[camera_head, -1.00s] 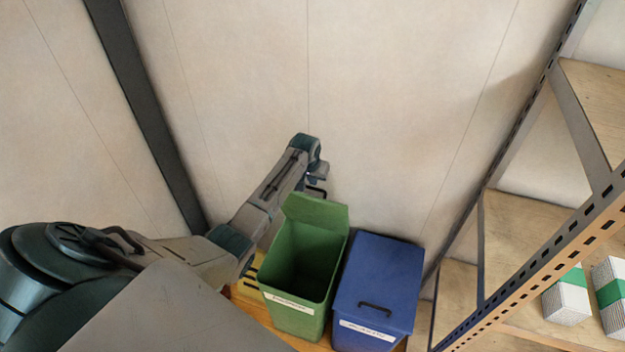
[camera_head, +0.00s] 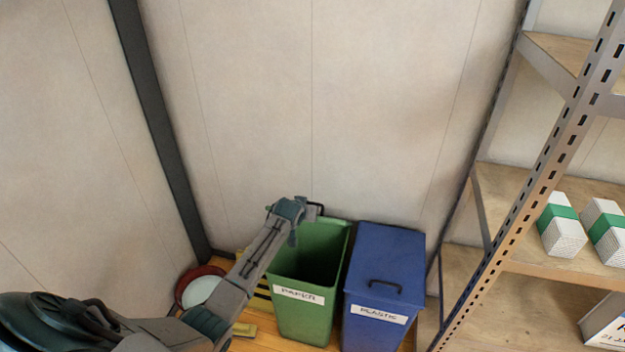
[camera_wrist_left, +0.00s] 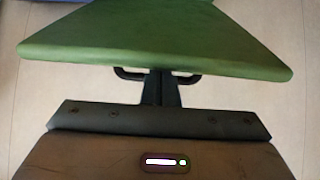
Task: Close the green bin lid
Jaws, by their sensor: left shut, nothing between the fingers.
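The green bin (camera_head: 302,317) stands on the floor with its mouth open and dark inside. Its lid is hard to make out in the head view; a dark handle (camera_head: 318,208) shows at the bin's back edge. In the left wrist view the green lid (camera_wrist_left: 155,42) fills the upper part, with its dark handle at the near edge. My left gripper (camera_wrist_left: 160,80) is shut and empty, its fingertips at the middle of that handle; I cannot tell if they touch. In the head view my left arm reaches over the bin's left back corner. My right gripper is not in view.
A blue bin (camera_head: 382,278) with its lid closed stands close on the right of the green one. A metal shelf (camera_head: 515,225) with white-and-green boxes (camera_head: 561,226) is farther right. A red-rimmed round bowl (camera_head: 199,287) lies on the floor at left. The wall is close behind.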

